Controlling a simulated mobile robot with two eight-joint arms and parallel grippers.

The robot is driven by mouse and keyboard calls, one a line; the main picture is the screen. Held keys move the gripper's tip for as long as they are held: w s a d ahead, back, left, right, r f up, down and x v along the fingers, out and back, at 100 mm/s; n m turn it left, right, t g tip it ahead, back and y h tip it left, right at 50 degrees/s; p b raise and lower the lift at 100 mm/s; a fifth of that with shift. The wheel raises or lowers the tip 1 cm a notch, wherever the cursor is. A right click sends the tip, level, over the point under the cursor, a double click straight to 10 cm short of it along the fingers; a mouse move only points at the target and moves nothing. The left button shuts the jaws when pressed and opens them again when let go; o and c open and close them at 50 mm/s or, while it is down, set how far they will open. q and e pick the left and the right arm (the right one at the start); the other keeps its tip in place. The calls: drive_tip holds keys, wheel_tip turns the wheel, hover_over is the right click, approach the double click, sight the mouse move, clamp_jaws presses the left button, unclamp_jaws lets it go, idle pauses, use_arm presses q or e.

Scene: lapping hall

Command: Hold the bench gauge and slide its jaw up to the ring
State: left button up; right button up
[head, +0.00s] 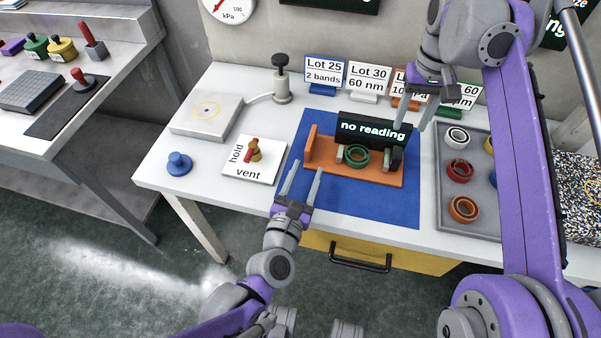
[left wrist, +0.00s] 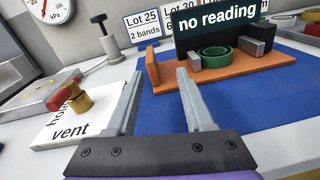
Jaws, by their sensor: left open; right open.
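The bench gauge has an orange base (head: 376,174) with an upright orange end at its left and a dark display (head: 374,132) reading "no reading". A green ring (head: 356,157) lies on the base between two grey blocks; the right block (head: 388,158) stands apart from it. The gauge base (left wrist: 240,76) and ring (left wrist: 215,58) also show in the left wrist view. My left gripper (head: 305,171) is open and empty in front of the gauge's left end. My right gripper (head: 415,112) is open above the gauge's back right, near the display.
The gauge stands on a blue mat (head: 400,208). A grey tray (head: 472,228) with several rings is at the right. A hold/vent card (head: 266,174) with a red-and-yellow knob (head: 254,150) and a blue knob (head: 179,163) are at the left. Label cards (head: 368,80) line the back.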

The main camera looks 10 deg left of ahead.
sight(315, 126)
use_arm(q)
drive_tip(key=shift+a+f+n+y, duration=0.1)
drive_tip(key=shift+a+n+y, duration=0.4)
drive_tip(key=shift+n, duration=0.5)
drive_tip(key=shift+w, duration=0.2)
drive_tip(key=w, duration=1)
clamp_jaws()
